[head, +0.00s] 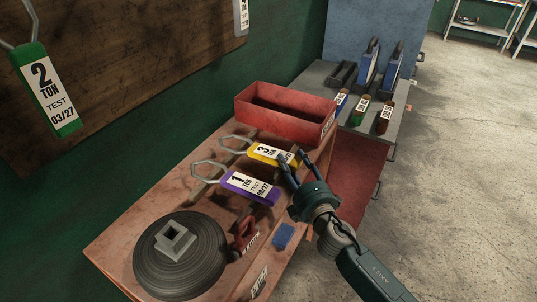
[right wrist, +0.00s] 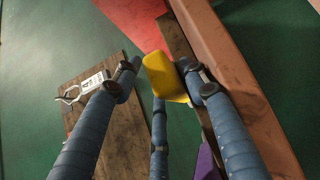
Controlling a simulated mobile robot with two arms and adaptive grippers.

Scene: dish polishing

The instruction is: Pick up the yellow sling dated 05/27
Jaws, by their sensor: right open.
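My right gripper (head: 291,158) is open at the right end of the yellow tag. In the right wrist view the yellow sling (right wrist: 167,79) shows between the fingertips of my right gripper (right wrist: 160,67); I cannot tell whether they touch it. A purple sling (head: 250,187), marked 1 TON, lies just in front of it. My left gripper is not in view.
A red open bin (head: 285,88) stands behind the yellow sling. A dark round disc (head: 180,256), a red shackle (head: 245,236) and a blue block (head: 284,235) lie nearer on the bench. A green 2 TON sling (head: 47,88) hangs on the wall board.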

